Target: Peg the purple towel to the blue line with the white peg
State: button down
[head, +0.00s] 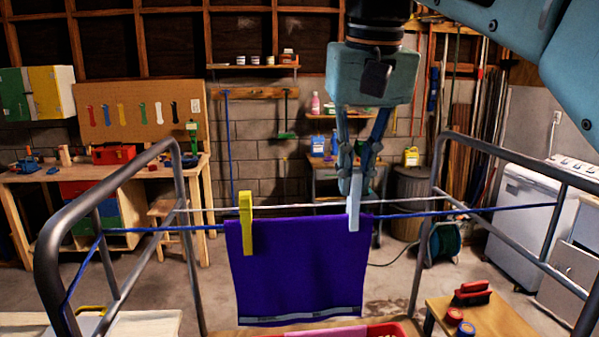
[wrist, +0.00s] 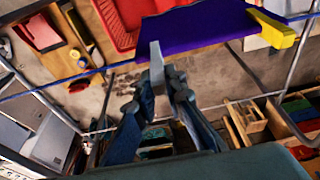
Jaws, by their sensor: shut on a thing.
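The purple towel (head: 300,270) hangs over the blue line (head: 420,213), with a pale band near its lower hem. A yellow peg (head: 246,222) sits on the towel's top edge at the left. My gripper (head: 354,180) is shut on the white peg (head: 354,205), which points down, its lower end in front of the towel's top right corner. In the wrist view the white peg (wrist: 157,68) overlaps the towel's (wrist: 205,27) edge at the blue line (wrist: 75,78), and the yellow peg (wrist: 272,30) shows at right. I cannot tell whether the white peg grips the cloth.
A white line (head: 405,201) runs behind the blue one. Grey metal rails (head: 100,195) stand at both sides. A red basket (head: 385,330) is below the towel. A wooden stool (head: 480,318) with a red brush (head: 472,293) is at lower right.

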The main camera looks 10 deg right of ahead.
jog(key=shift+s+b+x, duration=0.2)
jog(key=shift+b+x, duration=0.25)
jog(key=shift+x, duration=0.3)
jog(key=shift+s+b+x, duration=0.15)
jog(key=shift+b+x, duration=0.3)
jog(key=shift+x, duration=0.25)
jog(key=c, duration=1.9)
grip_release()
jog(key=shift+f, duration=0.1)
